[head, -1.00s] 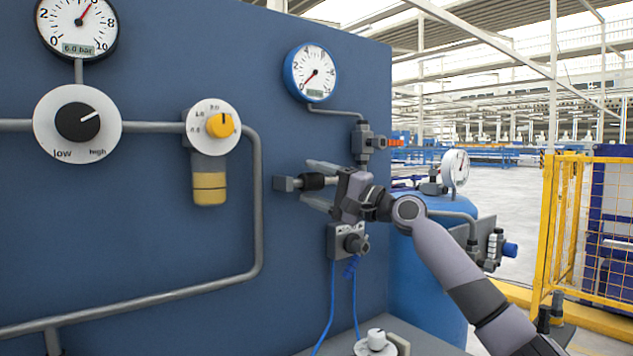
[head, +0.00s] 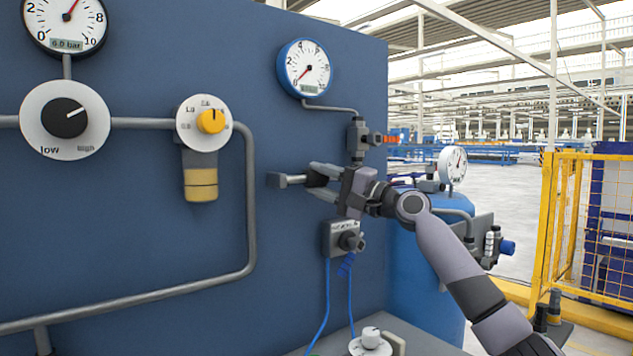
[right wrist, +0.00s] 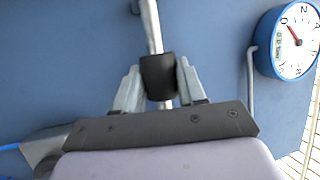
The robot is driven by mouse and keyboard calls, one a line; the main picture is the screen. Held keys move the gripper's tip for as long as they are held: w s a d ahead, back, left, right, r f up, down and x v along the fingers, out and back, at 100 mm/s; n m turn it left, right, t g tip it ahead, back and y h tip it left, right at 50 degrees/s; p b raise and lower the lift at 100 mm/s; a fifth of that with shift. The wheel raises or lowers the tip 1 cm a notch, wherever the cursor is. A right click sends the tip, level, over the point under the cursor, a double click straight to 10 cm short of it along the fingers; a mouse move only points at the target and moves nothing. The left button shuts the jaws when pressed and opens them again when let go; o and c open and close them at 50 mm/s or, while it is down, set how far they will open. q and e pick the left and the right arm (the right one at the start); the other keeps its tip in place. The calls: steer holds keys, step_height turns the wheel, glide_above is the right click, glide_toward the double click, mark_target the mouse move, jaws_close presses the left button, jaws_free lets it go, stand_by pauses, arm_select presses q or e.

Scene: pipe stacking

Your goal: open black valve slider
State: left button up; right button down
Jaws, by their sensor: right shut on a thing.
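The black valve slider (right wrist: 158,76) is a short dark sleeve on a grey pipe (right wrist: 152,25) in the right wrist view. My right gripper (right wrist: 157,84) has one finger against each side of it and is shut on it. In the head view my right gripper (head: 314,183) reaches in from the right at the panel, and its fingers largely hide the slider. The grey pipe end fitting (head: 278,180) shows just left of the fingertips, with a bare bit of pipe between. My left gripper is not in view.
A round blue-rimmed gauge (head: 305,68) sits on the blue panel (head: 120,240) above my gripper, its needle low. A grey valve box (head: 343,239) with blue hoses is just below my gripper. A blue tank (head: 415,270) stands right of the panel.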

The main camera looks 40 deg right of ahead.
steer(key=shift+s+d+r, duration=0.1)
steer(key=shift+d, duration=0.55)
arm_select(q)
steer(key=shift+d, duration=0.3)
arm_select(e)
steer(key=shift+d+r, duration=0.15)
steer(key=shift+d, duration=0.05)
steer(key=shift+s, duration=0.1)
steer(key=c, duration=0.7)
jaws_free()
steer(key=shift+o, duration=0.2)
steer(key=shift+a, duration=0.1)
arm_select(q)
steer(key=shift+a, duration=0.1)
arm_select(e)
steer(key=shift+f, duration=0.2)
